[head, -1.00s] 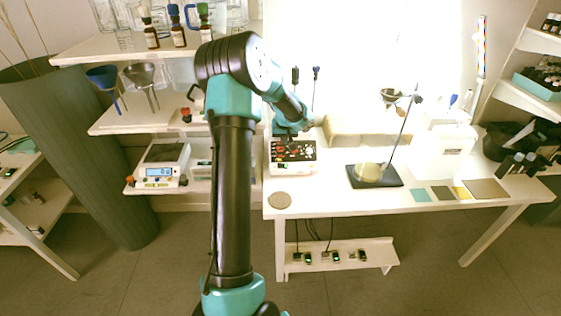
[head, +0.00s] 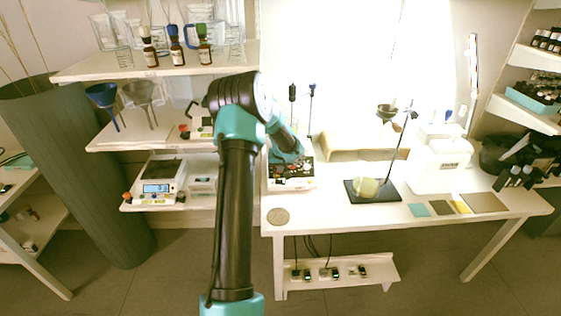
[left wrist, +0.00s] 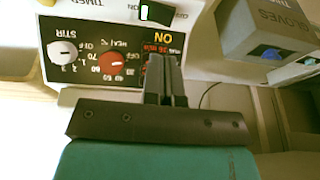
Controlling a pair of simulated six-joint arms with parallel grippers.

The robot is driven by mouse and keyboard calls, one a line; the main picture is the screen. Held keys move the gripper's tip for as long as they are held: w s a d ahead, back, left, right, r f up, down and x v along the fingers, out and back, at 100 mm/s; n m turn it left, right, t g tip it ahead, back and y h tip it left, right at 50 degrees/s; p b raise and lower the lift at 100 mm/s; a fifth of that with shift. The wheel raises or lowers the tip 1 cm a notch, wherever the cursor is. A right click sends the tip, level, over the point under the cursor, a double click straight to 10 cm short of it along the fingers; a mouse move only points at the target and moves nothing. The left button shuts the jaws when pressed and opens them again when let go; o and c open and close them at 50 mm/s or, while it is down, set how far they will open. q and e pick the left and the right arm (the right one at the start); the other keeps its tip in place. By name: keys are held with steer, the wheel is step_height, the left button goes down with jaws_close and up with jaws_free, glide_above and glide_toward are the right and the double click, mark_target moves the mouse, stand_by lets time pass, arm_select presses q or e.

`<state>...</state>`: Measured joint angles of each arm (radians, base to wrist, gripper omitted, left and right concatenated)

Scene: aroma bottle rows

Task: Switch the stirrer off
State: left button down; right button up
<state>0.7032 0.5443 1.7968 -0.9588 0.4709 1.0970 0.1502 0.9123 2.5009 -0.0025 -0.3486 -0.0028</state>
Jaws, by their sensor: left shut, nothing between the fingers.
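The stirrer (head: 290,184) is a white box with a dark control panel, standing at the left end of the white table. In the left wrist view its panel (left wrist: 84,78) shows upside down, with a white STIR knob (left wrist: 62,51), a red-orange heat knob (left wrist: 113,63) and a lit orange ON sign (left wrist: 163,38). A black-and-white switch (left wrist: 153,13) sits at the top edge there. My left gripper (left wrist: 166,64) is shut and empty, its fingertips in front of the panel just below the ON sign. I cannot tell if they touch. My right gripper is not in view.
A grey box marked GLOVES (left wrist: 265,35) stands beside the panel in the wrist view. A stand on a black base (head: 360,190) and a white machine (head: 440,160) are to the right. A round cork mat (head: 278,216) lies in front of the stirrer.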

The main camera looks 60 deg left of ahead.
mark_target(278, 180)
arm_select(q)
steer(key=shift+s+d+x, duration=0.1)
steer(key=shift+s+x, duration=0.05)
steer(key=shift+x, duration=0.85)
steer(key=shift+s+d+x, duration=0.15)
steer(key=shift+s+x, duration=0.05)
steer(key=shift+x, duration=0.8)
steer(key=shift+s+d+x, duration=0.1)
steer(key=shift+s+x, duration=0.05)
steer(key=shift+x, duration=0.8)
steer(key=shift+f, duration=0.25)
